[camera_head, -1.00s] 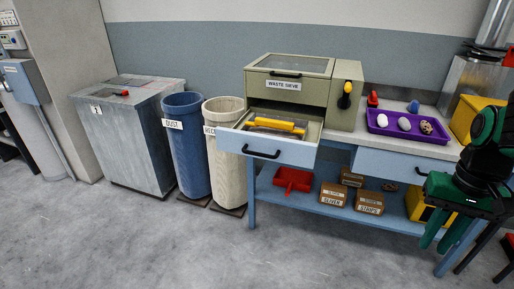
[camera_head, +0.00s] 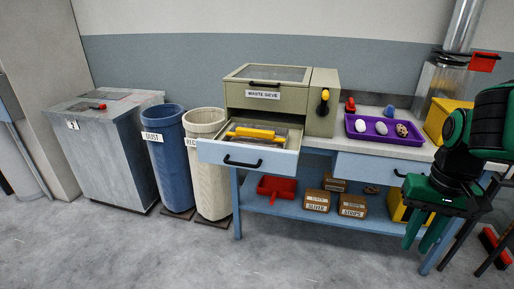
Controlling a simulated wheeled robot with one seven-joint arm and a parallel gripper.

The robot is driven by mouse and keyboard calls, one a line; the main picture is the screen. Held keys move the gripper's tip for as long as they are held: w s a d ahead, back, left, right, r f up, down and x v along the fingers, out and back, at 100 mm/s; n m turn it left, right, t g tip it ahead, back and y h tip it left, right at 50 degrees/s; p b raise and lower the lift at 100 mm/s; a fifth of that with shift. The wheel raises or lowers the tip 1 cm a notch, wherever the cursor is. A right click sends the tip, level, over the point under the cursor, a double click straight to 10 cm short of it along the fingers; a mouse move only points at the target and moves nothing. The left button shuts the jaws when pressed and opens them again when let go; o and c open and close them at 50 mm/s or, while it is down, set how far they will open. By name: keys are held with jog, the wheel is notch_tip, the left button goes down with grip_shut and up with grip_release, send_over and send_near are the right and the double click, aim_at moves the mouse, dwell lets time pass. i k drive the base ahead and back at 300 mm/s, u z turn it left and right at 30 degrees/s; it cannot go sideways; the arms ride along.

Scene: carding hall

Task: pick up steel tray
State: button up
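I cannot clearly make out a steel tray. A greyish, flat tray-like thing (camera_head: 262,145) lies in the pulled-out drawer (camera_head: 221,153) under the waste sieve, partly hidden by a yellow bar-shaped item (camera_head: 252,132); I cannot tell if it is steel. A purple tray (camera_head: 364,134) on the bench holds two pale egg-shaped things and a brown speckled one. My gripper (camera_head: 424,236) hangs at the right in front of the bench, green fingers pointing down and apart, with nothing between them. It is well to the right of the drawer.
A yellow box (camera_head: 440,118) stands behind my arm. Blue (camera_head: 171,165) and cream (camera_head: 212,170) bins and a metal cabinet (camera_head: 103,157) stand left. Floor in front is clear.

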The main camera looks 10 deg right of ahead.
aim_at(252, 134)
jog(key=u, duration=0.05)
jog(key=k, duration=0.55)
jog(key=z, duration=0.3)
jog(key=i, duration=1.6)
jog(key=u, duration=0.6)
